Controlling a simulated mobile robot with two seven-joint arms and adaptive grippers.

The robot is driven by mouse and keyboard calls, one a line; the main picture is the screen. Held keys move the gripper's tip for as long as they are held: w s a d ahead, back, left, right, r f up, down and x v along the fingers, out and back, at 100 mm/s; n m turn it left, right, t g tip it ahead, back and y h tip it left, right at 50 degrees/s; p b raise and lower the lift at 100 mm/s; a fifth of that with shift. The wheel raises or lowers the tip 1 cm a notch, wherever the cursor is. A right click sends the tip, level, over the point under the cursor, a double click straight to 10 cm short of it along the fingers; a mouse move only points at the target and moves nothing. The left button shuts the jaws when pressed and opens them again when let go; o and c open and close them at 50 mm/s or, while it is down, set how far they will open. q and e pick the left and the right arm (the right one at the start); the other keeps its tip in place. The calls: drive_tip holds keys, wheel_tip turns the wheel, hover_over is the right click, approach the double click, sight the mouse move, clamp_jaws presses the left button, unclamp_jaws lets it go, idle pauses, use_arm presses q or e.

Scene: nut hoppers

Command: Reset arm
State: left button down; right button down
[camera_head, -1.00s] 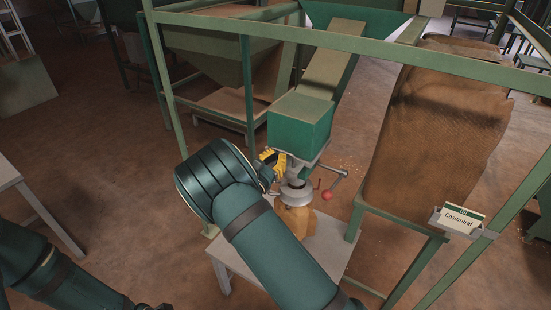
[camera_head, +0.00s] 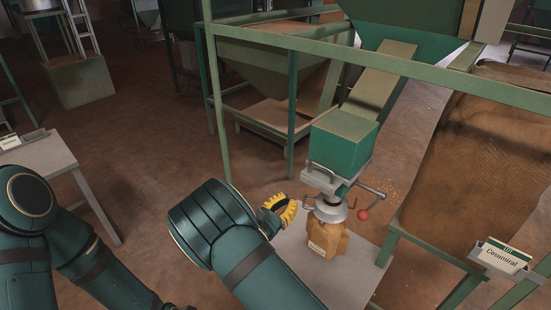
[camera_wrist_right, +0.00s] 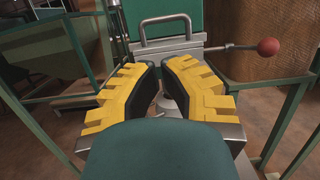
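My right gripper (camera_head: 283,212) with yellow finger pads is just left of the hopper's outlet in the head view. In the right wrist view its two fingers (camera_wrist_right: 162,72) stand apart with nothing between them. The green hopper outlet box (camera_head: 343,146) has a metal slide with a handle (camera_head: 325,172) and a red-knobbed lever (camera_head: 364,214). A brown bag (camera_head: 328,252) with a pale label sits under the round metal spout (camera_head: 330,210). My left arm (camera_head: 85,262) hangs at the lower left; its gripper does not show.
The bag stands on a light grey table (camera_head: 312,270). Green frame bars (camera_head: 400,68) cross in front of the hopper. Another grey table (camera_head: 50,156) is at left. Floor between the tables is clear.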

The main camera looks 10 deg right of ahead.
drive_tip(key=s+d+f+m+g+y, duration=0.3)
drive_tip(key=s+d+f+m+g, duration=0.1)
drive_tip(key=s+f+g, duration=0.4)
drive_tip(key=s+d+f+m+g+y, duration=0.3)
drive_tip(key=s+f+m+g+y, duration=0.15)
drive_tip(key=s+f, duration=0.55)
drive_tip(key=s+a+f+m+g+y, duration=0.4)
drive_tip(key=s+a+m+y, duration=0.35)
drive_tip(key=s, duration=0.25)
drive_tip(key=w+a+r+m+t+y, duration=0.3)
drive_tip(key=a+m+t+y, duration=0.1)
drive_tip(key=m, duration=0.7)
drive_tip(key=shift+w+r+t+y, duration=0.3)
drive_tip(key=shift+t+y, duration=0.2)
drive_tip(key=shift+t, duration=0.55)
